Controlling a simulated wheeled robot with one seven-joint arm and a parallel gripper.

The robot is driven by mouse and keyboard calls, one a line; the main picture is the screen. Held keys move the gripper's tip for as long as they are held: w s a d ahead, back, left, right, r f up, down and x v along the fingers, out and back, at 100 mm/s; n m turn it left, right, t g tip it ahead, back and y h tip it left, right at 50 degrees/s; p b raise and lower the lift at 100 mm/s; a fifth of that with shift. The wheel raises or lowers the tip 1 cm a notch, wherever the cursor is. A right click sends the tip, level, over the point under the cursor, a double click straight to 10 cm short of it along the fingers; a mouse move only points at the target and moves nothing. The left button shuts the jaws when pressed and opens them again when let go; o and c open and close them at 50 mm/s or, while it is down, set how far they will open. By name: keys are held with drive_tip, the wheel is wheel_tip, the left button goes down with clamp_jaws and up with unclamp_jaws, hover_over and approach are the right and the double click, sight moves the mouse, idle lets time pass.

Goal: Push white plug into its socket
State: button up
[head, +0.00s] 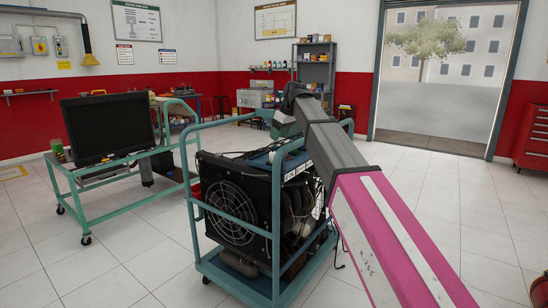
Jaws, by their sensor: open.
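The engine trainer (235,210) is a black radiator, fan and engine in a teal wheeled frame at the centre. My arm reaches from the lower right over it. My gripper (284,132) is small, above the trainer's blue top panel (262,158), pointing down and open. Its fingertips are hard to make out, and I see nothing held. I cannot pick out the white plug or its socket for sure. Small pale parts and dark cables lie on the top near the gripper, partly hidden by my arm.
A teal cart with a black screen (104,127) stands left of the trainer. A grey shelf (314,69) and workbenches line the back wall. A red tool cabinet (531,123) stands at the right edge. The tiled floor is clear to the right and front left.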

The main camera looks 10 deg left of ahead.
sight(273, 155)
drive_tip(key=shift+f, duration=0.15)
drive_tip(key=shift+x, duration=2.65)
drive_tip(key=shift+f, duration=0.1)
drive_tip(key=x, duration=0.5)
drive_tip(key=shift+s+d+f, duration=0.1)
drive_tip(key=shift+d, duration=0.05)
drive_tip(key=c, duration=1)
